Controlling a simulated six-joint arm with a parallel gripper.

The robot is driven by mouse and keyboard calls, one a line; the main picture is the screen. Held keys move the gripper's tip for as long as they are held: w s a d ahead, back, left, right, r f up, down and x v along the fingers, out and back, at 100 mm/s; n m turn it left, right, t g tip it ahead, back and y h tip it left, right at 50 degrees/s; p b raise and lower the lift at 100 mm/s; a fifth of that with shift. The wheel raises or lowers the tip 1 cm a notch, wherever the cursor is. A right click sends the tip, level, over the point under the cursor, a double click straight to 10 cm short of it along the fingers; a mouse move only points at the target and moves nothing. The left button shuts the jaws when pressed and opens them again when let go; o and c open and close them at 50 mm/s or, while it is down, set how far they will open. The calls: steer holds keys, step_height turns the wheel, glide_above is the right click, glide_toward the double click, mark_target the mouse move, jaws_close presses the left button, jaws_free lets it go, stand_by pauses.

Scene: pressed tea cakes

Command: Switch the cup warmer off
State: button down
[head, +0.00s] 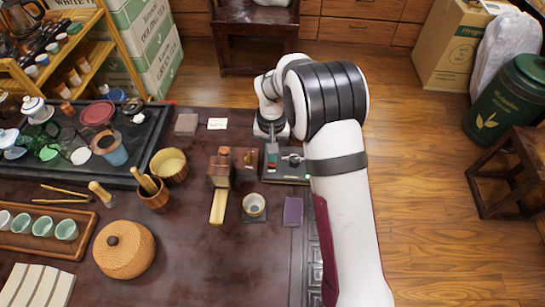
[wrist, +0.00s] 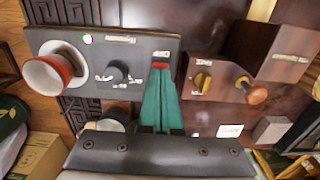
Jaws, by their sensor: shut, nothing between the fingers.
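The cup warmer appears to be the dark grey panel (wrist: 140,50) in the wrist view. A red and white cup (wrist: 68,68) sits at its left end, a black knob (wrist: 117,73) is in its middle, and a small pale light (wrist: 87,38) is near one edge. A small red-and-white part (wrist: 160,56) is at its right end, by my fingertips; its switch position cannot be told. My gripper (wrist: 162,75) has green fingers, shut and empty, over that end. In the head view the panel (head: 283,176) is partly hidden by my arm, with my gripper (head: 271,150) above it.
A wooden box with a brass knob (wrist: 202,80) stands close to the panel; it is also in the head view (head: 219,168). A small cup (head: 254,205) on a dark mat and a purple block (head: 293,211) are near. A tea tray (head: 90,175) fills the left.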

steer(key=shift+f, duration=0.5)
step_height(320, 180, up, 7)
steer(key=shift+f, duration=0.15)
stand_by(0.7)
